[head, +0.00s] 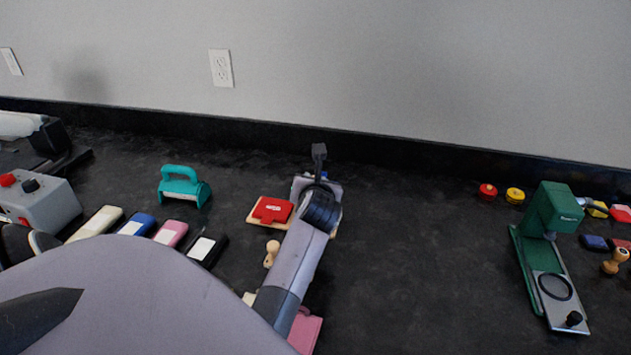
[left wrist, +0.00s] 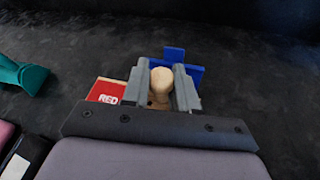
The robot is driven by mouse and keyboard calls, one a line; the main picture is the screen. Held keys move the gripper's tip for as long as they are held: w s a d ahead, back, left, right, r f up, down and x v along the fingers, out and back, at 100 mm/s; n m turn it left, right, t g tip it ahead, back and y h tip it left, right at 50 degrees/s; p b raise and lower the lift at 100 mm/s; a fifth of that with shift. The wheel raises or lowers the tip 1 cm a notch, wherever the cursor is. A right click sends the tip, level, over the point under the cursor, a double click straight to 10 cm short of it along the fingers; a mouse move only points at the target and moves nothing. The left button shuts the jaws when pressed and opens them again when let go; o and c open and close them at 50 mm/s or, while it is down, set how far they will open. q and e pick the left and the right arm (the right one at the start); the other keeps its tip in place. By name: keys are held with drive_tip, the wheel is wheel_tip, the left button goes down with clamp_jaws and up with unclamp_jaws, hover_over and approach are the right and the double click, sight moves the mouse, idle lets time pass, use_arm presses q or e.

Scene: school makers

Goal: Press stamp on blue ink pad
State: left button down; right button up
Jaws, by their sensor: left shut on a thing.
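My left gripper (left wrist: 161,70) is shut on a wooden stamp (left wrist: 161,82), with a finger on each side of its rounded handle. The stamp's lower end is mostly hidden. A blue ink pad (left wrist: 196,74) with a raised blue lid part (left wrist: 174,54) shows just behind and beside the fingers. I cannot tell whether the stamp touches it. In the head view my wrist hides the stamp and most of the pad. The red pad (left wrist: 105,91), marked "RED", is to the left; it also shows in the head view (head: 272,210). My right gripper is not in view.
Another wooden stamp (head: 271,254) stands near my left forearm. A green press (head: 553,250) stands at the right. The counter between is clear.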

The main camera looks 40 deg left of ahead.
use_arm(q)
wheel_tip(320, 180, down, 5)
drive_tip(key=b, duration=0.4)
drive_tip(key=shift+r, duration=0.2)
drive_tip(key=shift+f, duration=0.3)
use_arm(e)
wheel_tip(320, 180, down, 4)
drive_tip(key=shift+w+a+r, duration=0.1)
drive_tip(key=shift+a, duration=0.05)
use_arm(q)
drive_tip(key=shift+f, duration=0.3)
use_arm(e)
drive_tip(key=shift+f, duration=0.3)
use_arm(q)
wheel_tip(320, 180, up, 2)
drive_tip(key=shift+p, duration=0.95)
wheel_tip(320, 180, up, 2)
drive_tip(key=shift+r+p, duration=0.1)
drive_tip(key=shift+p, duration=0.95)
wheel_tip(320, 180, up, 3)
drive_tip(key=p, duration=0.3)
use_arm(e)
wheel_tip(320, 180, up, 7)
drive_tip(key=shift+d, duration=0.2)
